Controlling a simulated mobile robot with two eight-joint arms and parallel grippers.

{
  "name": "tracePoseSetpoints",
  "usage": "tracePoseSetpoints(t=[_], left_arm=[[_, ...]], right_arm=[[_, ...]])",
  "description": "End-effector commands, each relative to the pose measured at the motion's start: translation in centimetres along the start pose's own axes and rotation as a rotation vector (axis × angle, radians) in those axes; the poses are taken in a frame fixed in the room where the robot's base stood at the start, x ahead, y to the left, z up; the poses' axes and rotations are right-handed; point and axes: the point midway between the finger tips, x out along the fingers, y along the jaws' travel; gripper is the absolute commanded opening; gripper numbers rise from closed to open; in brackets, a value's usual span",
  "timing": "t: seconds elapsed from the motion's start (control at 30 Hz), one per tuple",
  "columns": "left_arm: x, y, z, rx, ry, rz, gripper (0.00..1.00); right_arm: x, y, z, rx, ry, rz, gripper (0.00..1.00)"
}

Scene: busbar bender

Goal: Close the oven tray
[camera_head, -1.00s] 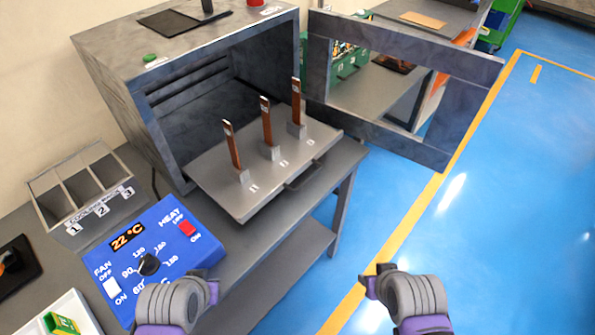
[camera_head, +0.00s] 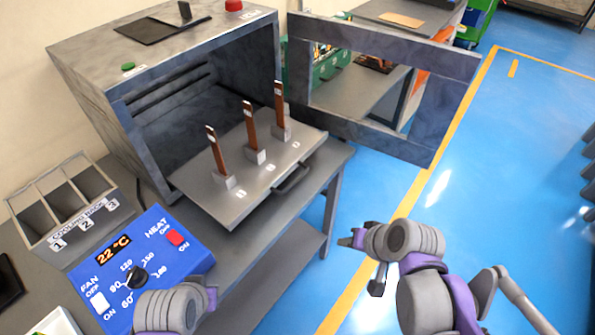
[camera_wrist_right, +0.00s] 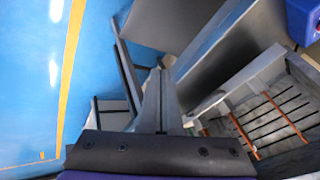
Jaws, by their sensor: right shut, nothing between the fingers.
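The grey oven tray (camera_head: 240,205) is pulled out of the open oven (camera_head: 140,150), sticking out past its front. It carries three upright copper strips in small grey blocks, and its dark handle (camera_head: 292,178) is on the front edge. Copper strips (camera_wrist_right: 285,118) also show in the right wrist view. My right gripper (camera_head: 377,282) is to the right of the tray and apart from it, over the blue floor. In the wrist view its fingers (camera_wrist_right: 160,80) are together and empty. My left gripper (camera_head: 212,298) is low beside the control box; its fingers are not clear.
The oven door (camera_head: 435,110), a frame with a window, stands open to the right. A blue control box (camera_head: 145,262) reading 22 °C and a numbered three-slot bin (camera_head: 65,210) stand left of the tray. The floor (camera_head: 480,230) at right is clear.

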Motion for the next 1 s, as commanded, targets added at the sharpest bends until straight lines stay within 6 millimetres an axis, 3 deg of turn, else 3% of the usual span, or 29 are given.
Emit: tracePoseSetpoints(t=[0.03,0.2,0.4,0.67,1.0], left_arm=[[0.2,0.0,0.2,0.000,-0.001,0.000,0.00],[0.5,0.0,0.4,0.000,-0.003,0.000,0.00],[0.6,0.0,0.6,0.000,-0.005,0.000,0.00],[0.7,0.0,0.6,0.000,-0.005,0.000,0.00],[0.7,0.0,0.6,0.000,-0.005,0.000,0.00]], right_arm=[[0.8,-1.2,-2.2,0.075,-0.004,-0.065,0.00],[2.9,-5.0,-8.9,0.312,-0.019,-0.300,0.00],[4.2,-6.8,-14.2,0.478,-0.027,-0.481,0.00],[5.6,-8.0,-15.6,0.517,-0.033,-0.532,0.00],[10.8,-11.0,-16.1,0.515,-0.033,-0.530,0.00]])
